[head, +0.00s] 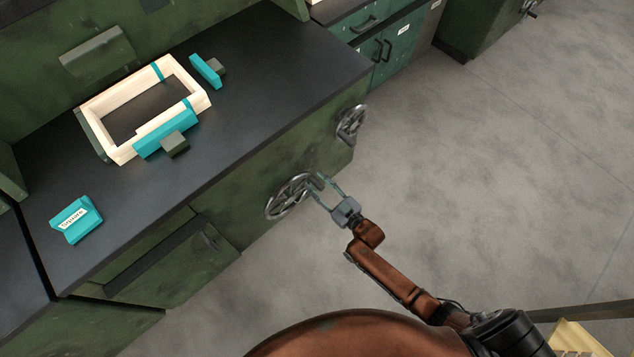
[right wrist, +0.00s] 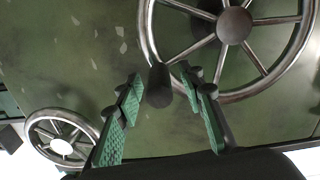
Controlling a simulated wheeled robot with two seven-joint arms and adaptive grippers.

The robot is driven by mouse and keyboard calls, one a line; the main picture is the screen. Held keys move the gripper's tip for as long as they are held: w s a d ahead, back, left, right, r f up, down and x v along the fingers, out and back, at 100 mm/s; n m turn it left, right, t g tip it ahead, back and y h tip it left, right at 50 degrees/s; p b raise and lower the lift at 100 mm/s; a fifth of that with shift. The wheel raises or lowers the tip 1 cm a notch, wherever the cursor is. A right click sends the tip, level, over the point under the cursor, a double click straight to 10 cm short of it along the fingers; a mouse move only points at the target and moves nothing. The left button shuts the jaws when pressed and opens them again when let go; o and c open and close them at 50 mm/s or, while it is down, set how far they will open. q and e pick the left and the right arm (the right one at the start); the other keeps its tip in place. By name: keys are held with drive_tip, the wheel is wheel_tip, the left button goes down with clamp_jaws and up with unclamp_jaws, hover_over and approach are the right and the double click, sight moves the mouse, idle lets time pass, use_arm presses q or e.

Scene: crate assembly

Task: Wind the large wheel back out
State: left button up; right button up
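The large wheel (head: 289,197) is a grey metal handwheel with spokes on the green front of the bench. In the right wrist view its hub and rim (right wrist: 234,25) fill the upper right, and its dark handle knob (right wrist: 159,86) sticks out towards me. My right gripper (head: 316,182) is at the right side of this wheel. Its two green-padded fingers (right wrist: 160,78) stand on either side of the knob, with a small gap showing on each side, so it looks open around the knob. My left gripper is not in view.
A smaller handwheel (head: 351,124) sits farther right on the same front. On the black benchtop (head: 285,90) are a cream crate frame (head: 118,155) with teal parts, a loose teal piece (head: 205,71) and a labelled teal block (head: 76,220). The floor to the right is clear.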

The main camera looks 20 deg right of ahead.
drive_tip(key=shift+c, duration=0.7)
clamp_jaws()
